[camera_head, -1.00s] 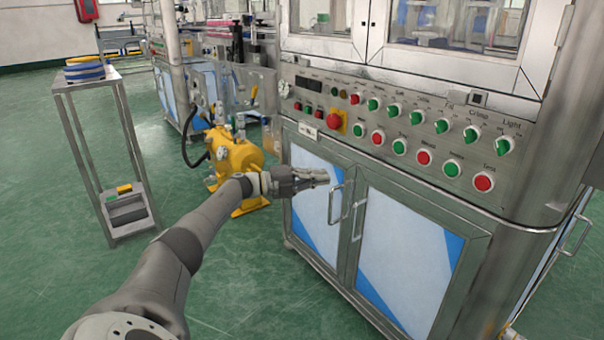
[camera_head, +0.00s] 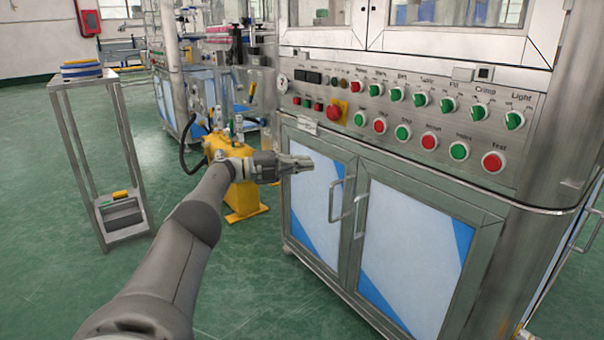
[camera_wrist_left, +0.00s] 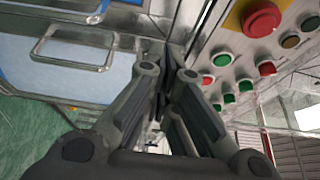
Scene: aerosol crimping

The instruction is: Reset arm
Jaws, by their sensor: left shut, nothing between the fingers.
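My left arm reaches in from the bottom left of the head view. Its gripper (camera_head: 302,163) is shut and empty, in front of the upper left cabinet door of the machine (camera_head: 480,215), below the control panel. In the left wrist view the closed fingers (camera_wrist_left: 165,75) point toward the machine, with a door handle to the left and the panel buttons to the right. I cannot tell the exact gap between the fingertips and the machine. My right gripper is not in view.
The control panel (camera_head: 318,92) carries several green and red buttons and knobs and a red emergency button (camera_head: 337,108). Door handles (camera_head: 336,200) stick out near the gripper. A yellow machine (camera_head: 245,195) stands behind the arm. A metal stand (camera_head: 75,150) is at left. Green floor is open at left.

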